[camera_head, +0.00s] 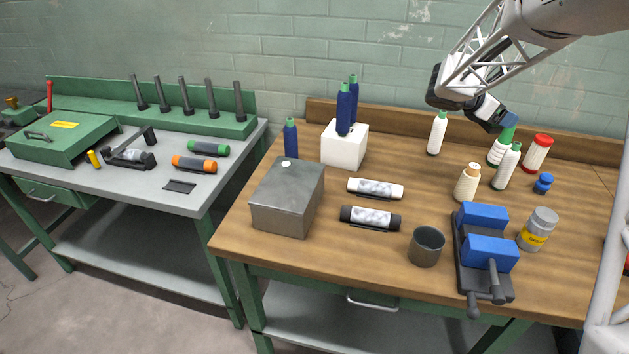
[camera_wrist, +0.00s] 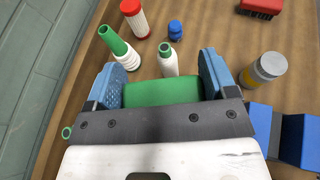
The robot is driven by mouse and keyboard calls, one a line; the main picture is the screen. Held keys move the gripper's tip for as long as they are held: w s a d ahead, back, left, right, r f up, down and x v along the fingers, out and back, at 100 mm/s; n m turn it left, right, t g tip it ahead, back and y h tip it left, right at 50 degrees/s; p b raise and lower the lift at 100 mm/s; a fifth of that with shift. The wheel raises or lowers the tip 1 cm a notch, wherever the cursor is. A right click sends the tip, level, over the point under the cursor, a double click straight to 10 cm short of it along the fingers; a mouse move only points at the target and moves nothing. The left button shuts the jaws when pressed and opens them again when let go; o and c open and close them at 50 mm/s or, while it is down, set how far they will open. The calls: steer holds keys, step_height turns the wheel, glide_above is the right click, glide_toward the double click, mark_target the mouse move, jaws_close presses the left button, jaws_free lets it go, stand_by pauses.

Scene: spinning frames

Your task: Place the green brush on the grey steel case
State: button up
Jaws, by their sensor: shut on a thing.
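My gripper (camera_head: 497,115) is over the back right of the wooden bench, above the bottles and spools. In the wrist view its two blue fingers (camera_wrist: 162,82) are shut on the green brush (camera_wrist: 163,93), a green block spanning the gap between them. The brush's underside is hidden there, and I cannot make the brush out clearly in the head view. The grey steel case (camera_head: 284,208) is a box at the left front of the wooden bench, far to the left of my gripper. A small pale round spot shows on its top. The case is not in the wrist view.
A white block (camera_head: 344,148) with blue bottles, two rolls (camera_head: 375,188), a dark cup (camera_head: 426,247) and a blue vise (camera_head: 484,240) stand on the bench. A green-topped cone (camera_wrist: 118,45) and a red brush (camera_wrist: 262,7) are near my gripper. A grey-topped table (camera_head: 150,185) stands left.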

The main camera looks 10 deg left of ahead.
steer(key=s+a+n+t+y, duration=0.2)
steer(key=s+a, duration=0.5)
steer(key=a, duration=0.4)
steer(key=s+a+n+t+y, duration=0.1)
steer(key=s+a+n+t, duration=0.15)
steer(key=s+a, duration=0.7)
steer(key=s+a+n+t+y, duration=0.25)
steer(key=s+a, duration=0.25)
steer(key=a, duration=0.9)
steer(key=s+a+f+n+t+y, duration=0.1)
steer(key=s+a+f+n+y, duration=0.15)
steer(key=s+a, duration=0.55)
steer(key=s+f, duration=0.2)
steer(key=f, duration=0.1)
steer(key=d+f, duration=0.1)
steer(key=shift+s+d+f, duration=0.1)
steer(key=shift+s+f, duration=0.2)
steer(key=shift+s, duration=0.1)
steer(key=shift+h, duration=0.3)
glide_above(294, 178)
steer(key=shift+f, duration=0.75)
steer(key=shift+f, duration=0.15)
steer(key=shift+f, duration=1.6)
